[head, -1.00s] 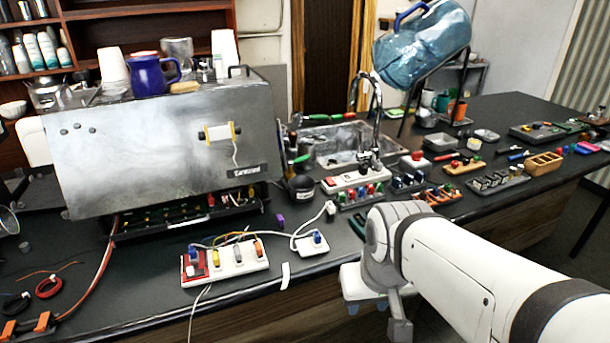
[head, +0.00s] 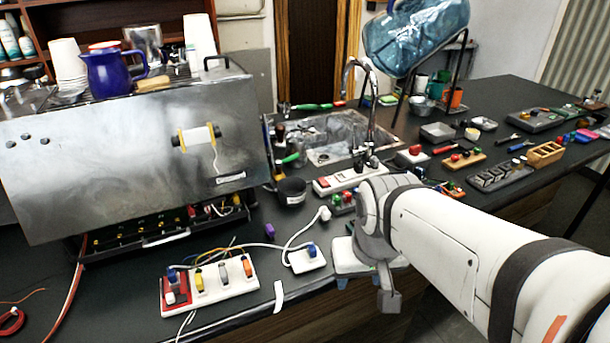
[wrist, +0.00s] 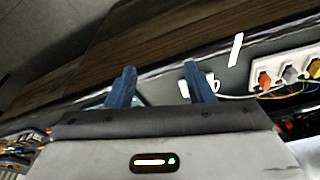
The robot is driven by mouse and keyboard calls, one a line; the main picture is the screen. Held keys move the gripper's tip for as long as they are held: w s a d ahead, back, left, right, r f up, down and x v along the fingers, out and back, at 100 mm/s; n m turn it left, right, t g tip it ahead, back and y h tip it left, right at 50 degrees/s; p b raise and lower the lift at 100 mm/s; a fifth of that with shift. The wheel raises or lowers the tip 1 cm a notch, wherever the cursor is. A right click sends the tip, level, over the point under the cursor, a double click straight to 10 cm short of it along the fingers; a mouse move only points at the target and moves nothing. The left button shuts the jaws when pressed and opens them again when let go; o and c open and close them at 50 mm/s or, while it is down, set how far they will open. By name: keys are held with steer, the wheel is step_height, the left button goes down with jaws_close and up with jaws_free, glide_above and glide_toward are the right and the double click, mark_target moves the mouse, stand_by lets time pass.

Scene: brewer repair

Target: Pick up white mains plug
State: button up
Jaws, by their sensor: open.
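A small white plug (head: 325,213) lies on the dark counter at the end of a white cord, beyond a single white socket block (head: 307,259) that holds a blue plug. My gripper (head: 368,278) hangs at the counter's front edge, right of the socket block, open and empty. In the wrist view its two blue fingers (wrist: 161,86) are spread apart. The socket block (wrist: 190,85) shows partly behind the right finger. I cannot make out the loose white plug in that view.
A steel brewer (head: 110,150) with an open lower tray stands at the left. A longer white socket strip (head: 340,180) lies behind my arm. A sink (head: 335,135) and several tool trays are farther back. The counter's front edge lies below my gripper.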

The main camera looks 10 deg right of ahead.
steer(key=shift+o, duration=0.6)
steer(key=w+r+m+p, duration=0.2)
steer(key=w+r+m, duration=0.1)
steer(key=w, duration=0.4)
steer(key=shift+w+a+r+m+g+p, duration=0.15)
steer(key=shift+w+a+m+g+p, duration=0.1)
steer(key=shift+a+m+g+p, duration=0.15)
steer(key=m+g+p, duration=0.2)
steer(key=m+p, duration=0.4)
steer(key=m, duration=0.5)
glide_above(325, 209)
steer(key=f, duration=0.4)
steer(key=shift+a+f, duration=0.1)
steer(key=shift+a, duration=0.15)
steer(key=shift+w+f, duration=0.3)
steer(key=shift+f, duration=0.4)
steer(key=f, duration=0.2)
steer(key=f+p, duration=0.1)
steer(key=f, duration=0.1)
steer(key=f+p, duration=0.1)
steer(key=f, duration=0.2)
steer(key=shift+s+d, duration=0.2)
steer(key=shift+d, duration=0.05)
steer(key=shift+c, duration=0.2)
